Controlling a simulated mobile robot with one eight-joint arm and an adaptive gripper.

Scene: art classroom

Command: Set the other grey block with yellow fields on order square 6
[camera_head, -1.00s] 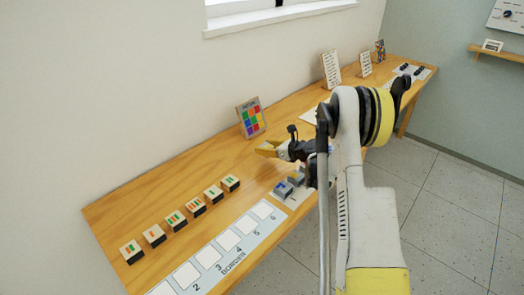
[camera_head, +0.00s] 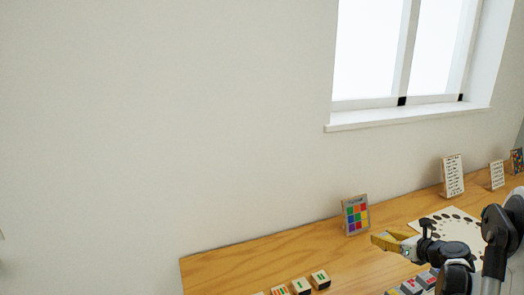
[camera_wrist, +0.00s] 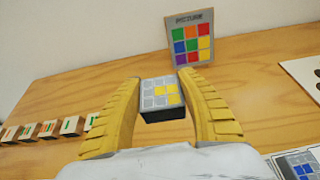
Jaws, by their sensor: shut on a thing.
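In the wrist view a grey block with yellow fields (camera_wrist: 161,94) sits between the yellow fingers of my gripper (camera_wrist: 158,98). My gripper is shut on it and holds it with its patterned face toward the camera. In the head view my gripper (camera_head: 388,243) is at the lower right, over the table; the block cannot be made out there. Order square 6 is outside both current views.
Grey blocks (camera_head: 412,286) lie below my gripper; one with blue fields (camera_wrist: 301,168) shows in the wrist view. A colour-grid picture stand (camera_head: 355,214) stands behind. Striped wooden blocks (camera_head: 320,279) line the left. The table (camera_head: 240,263) is clear between.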

